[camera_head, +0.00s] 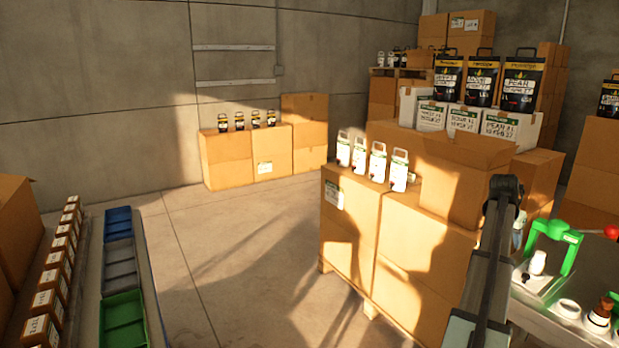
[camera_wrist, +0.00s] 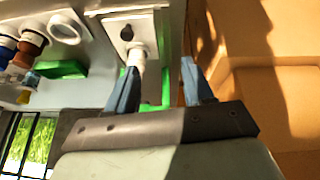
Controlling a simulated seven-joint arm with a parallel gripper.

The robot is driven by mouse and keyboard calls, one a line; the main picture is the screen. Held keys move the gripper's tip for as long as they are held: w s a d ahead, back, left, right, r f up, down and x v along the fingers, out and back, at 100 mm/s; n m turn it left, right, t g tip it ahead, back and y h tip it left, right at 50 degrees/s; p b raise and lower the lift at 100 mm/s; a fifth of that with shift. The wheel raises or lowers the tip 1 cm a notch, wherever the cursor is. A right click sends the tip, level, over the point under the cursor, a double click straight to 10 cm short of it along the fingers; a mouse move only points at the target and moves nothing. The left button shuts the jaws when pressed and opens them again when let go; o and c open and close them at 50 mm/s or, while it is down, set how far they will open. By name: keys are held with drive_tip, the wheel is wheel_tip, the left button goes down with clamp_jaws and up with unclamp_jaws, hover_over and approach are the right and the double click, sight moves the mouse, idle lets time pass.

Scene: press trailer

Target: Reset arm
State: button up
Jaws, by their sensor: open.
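My gripper (camera_wrist: 158,82) is open in the wrist view, its two blue fingers spread apart. A white cylindrical piece on the press trailer (camera_wrist: 137,58) shows just beyond the left finger; I cannot tell whether they touch. Nothing is clearly held between the fingers. In the head view my arm reaches up at the right, beside the trailer's worktop, and mostly hides the gripper. On that worktop stand a green press frame (camera_head: 562,238) and a white piece (camera_head: 538,263) under it.
Stacked cardboard boxes (camera_head: 425,235) stand just left of my arm, with several white-labelled containers (camera_head: 377,162) on top. A red knob (camera_head: 612,232) and bottle-like fittings (camera_head: 598,315) are on the worktop. Blue, grey and green trays (camera_head: 122,318) lie at left. Open floor (camera_head: 230,250) lies between.

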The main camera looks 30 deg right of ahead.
drive_tip(key=w+a+f+n+t+y, duration=0.1)
drive_tip(key=w+a+f+n, duration=0.2)
drive_tip(key=a+f, duration=0.7)
drive_tip(key=w+a+f+n+y, duration=0.1)
drive_tip(key=w+a+f+n, duration=0.15)
drive_tip(key=a+f, duration=0.85)
drive_tip(key=w+a+f+n+y, duration=0.1)
drive_tip(key=w+a+f+y, duration=0.1)
drive_tip(key=a+f, duration=0.8)
drive_tip(key=w+a+f+n+y, duration=0.1)
drive_tip(key=w+a+f+n, duration=0.1)
drive_tip(key=a+f, duration=0.8)
drive_tip(key=s+a+f+n+g+y, duration=0.1)
drive_tip(key=s+a+f, duration=0.2)
drive_tip(key=a+f, duration=0.45)
drive_tip(key=s+a+f+n+g+y, duration=0.1)
drive_tip(key=s+a+f+n+g, duration=0.3)
drive_tip(key=a, duration=0.6)
drive_tip(key=s+a+f+n+g, duration=0.1)
drive_tip(key=s+a+f, duration=0.3)
drive_tip(key=a, duration=0.5)
drive_tip(key=s+a+f+n+g+h, duration=0.1)
drive_tip(key=s+a+f+n, duration=0.1)
drive_tip(key=s+a+f, duration=0.3)
drive_tip(key=s+a, duration=0.4)
drive_tip(key=a, duration=0.1)
drive_tip(key=shift+h, duration=0.3)
